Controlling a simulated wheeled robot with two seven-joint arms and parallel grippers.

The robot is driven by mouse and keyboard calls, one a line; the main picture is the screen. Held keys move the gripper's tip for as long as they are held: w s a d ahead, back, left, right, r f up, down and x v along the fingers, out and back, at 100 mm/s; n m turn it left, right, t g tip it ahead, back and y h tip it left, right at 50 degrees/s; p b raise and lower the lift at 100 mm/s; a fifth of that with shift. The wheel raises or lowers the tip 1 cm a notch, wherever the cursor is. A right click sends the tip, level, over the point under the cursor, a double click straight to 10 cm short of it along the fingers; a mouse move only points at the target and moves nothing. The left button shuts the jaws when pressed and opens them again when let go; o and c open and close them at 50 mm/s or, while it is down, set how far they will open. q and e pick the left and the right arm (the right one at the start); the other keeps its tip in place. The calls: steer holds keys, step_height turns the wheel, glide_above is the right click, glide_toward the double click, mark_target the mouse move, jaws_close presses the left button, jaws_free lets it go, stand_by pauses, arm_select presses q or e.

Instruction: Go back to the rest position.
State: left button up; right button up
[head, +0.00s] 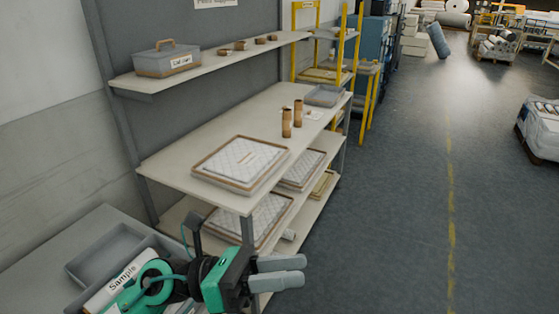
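My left gripper (280,272) is at the bottom centre, in front of the shelf unit's near end, with its two grey fingers pointing right. The fingers lie close together from this angle, and I cannot tell whether there is a gap between them. I see nothing held beyond the fingertips. The green and black wrist of my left arm is low in the picture. My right gripper is out of view.
A grey tray (88,268) and a white roll marked "Sample" (118,282) lie close to my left arm. The floor (400,210) to the right is clear.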

arm_select(q)
steer(key=w+a+n+t+y, duration=0.4)
steer(key=w+a+n+t, duration=0.1)
steer(key=n+t, duration=0.7)
steer(key=w+a+n+t+y, duration=0.5)
steer(key=n+t, duration=0.4)
steer(key=n, duration=0.5)
steer(key=a+f+n+g+y, duration=0.3)
steer(key=a+f+n+y, duration=0.75)
steer(key=f+n, duration=0.45)
steer(key=s+a+f+n+g+y, duration=0.15)
steer(key=s+f+n+g, duration=0.25)
steer(key=s+f+g, duration=0.45)
steer(key=s+a+f+n+g, duration=0.25)
steer(key=s+f+g, duration=0.25)
steer(key=s+f, duration=0.65)
step_height(320, 180, down, 35)
steer(key=g+b, duration=0.1)
steer(key=b, duration=0.3)
steer(key=s+a+f+g+b, duration=0.1)
steer(key=s+a+f+b, duration=0.1)
steer(key=s+f, duration=1.7)
step_height(320, 180, down, 2)
steer(key=shift+s+a+f, duration=0.1)
steer(key=shift+s+a, duration=0.1)
steer(key=shift+a, duration=0.1)
